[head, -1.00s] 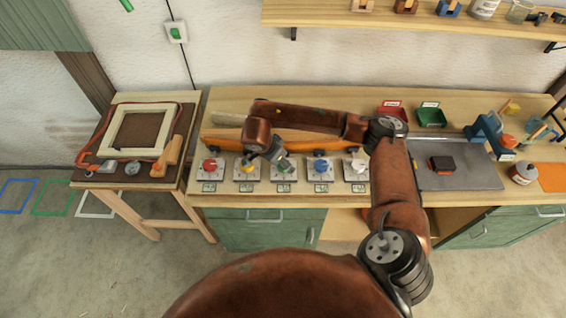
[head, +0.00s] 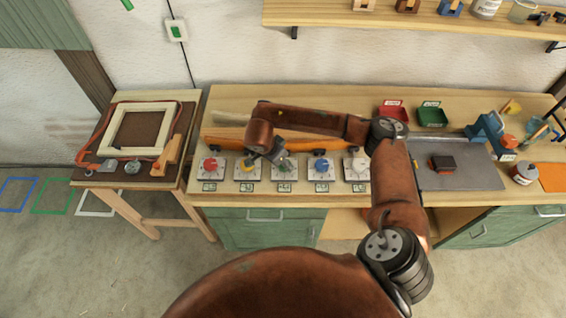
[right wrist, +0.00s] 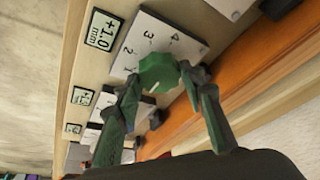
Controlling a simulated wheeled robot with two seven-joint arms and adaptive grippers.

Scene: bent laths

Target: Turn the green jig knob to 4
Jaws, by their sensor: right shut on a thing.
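The green jig knob (right wrist: 160,74) sits on a white dial plate (right wrist: 140,30) in the right wrist view. The numbers 1, 2, 3 and 4 show around it. A short pale mark shows on the knob; which number it points to I cannot tell. My right gripper (right wrist: 163,82) is shut on the knob, one finger on each side. My left gripper is out of view.
The red knob (head: 210,164) and yellow knob (head: 246,167) are to the left, the blue knob (head: 321,164) and white knob (head: 358,164) to the right. An orange curved piece (head: 225,138) lies close behind the row. A dark block (head: 442,163) lies on a grey plate.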

